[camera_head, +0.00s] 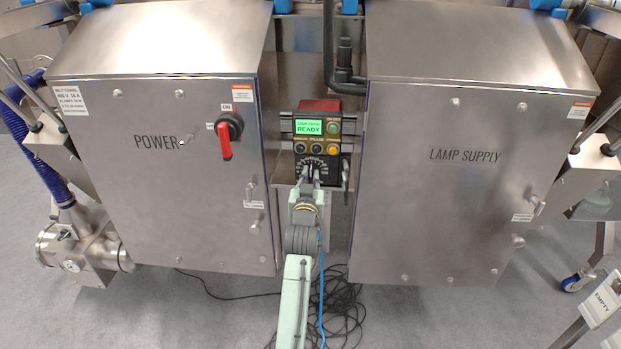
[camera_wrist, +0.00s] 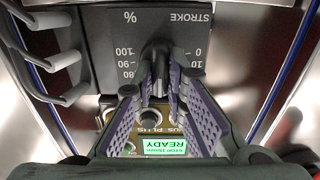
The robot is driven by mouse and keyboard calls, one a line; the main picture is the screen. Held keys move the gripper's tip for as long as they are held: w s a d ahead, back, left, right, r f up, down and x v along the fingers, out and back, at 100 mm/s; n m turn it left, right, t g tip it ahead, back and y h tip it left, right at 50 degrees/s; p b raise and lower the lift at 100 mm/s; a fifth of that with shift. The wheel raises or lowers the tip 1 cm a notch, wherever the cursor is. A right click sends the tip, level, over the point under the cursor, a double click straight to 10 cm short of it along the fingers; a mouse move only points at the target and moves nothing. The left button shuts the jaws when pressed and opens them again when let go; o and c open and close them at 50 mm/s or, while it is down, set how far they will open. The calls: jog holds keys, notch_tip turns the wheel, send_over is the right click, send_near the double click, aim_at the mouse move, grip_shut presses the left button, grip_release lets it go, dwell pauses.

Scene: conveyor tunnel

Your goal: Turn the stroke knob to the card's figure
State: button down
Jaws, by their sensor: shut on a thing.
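The stroke knob (camera_wrist: 154,56) is a dark knob on the dial plate (camera_wrist: 110,35) of the control unit, which shows upside down in the wrist view. The plate reads STROKE %, with 80, 90 and 100 on the left and 0 and 10 on the right. My gripper (camera_wrist: 160,70) has its two purple-padded fingers closed on the knob, one on each side. The knob's pointer direction is not clear. In the head view my gripper (camera_head: 310,176) reaches the lower part of the control unit (camera_head: 328,106). I cannot make out the card.
A green display (camera_head: 308,127) reads READY, with several buttons below it. The POWER cabinet (camera_head: 150,200) with a red rotary handle (camera_head: 225,141) stands left, the LAMP SUPPLY cabinet (camera_head: 440,210) right. Black cables (camera_head: 342,310) lie on the floor. Grey curved bars (camera_wrist: 45,60) show at the wrist view's left.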

jog(key=shift+f, duration=0.1)
dwell(0.3)
jog(key=m+b, duration=0.3)
jog(key=shift+d+f+m, duration=0.1)
jog(key=shift+m, duration=0.3)
jog(key=m+b, duration=0.2)
jog(key=m, duration=0.1)
jog(key=shift+m, duration=0.4)
jog(key=m+b, duration=0.2)
jog(key=m, duration=0.2)
jog(key=shift+d+b, duration=0.1)
jog(key=shift+b, duration=0.3)
jog(key=shift+m+b, duration=0.85)
jog(key=shift+m, duration=1.15)
jog(key=c, duration=1.6)
grip_release()
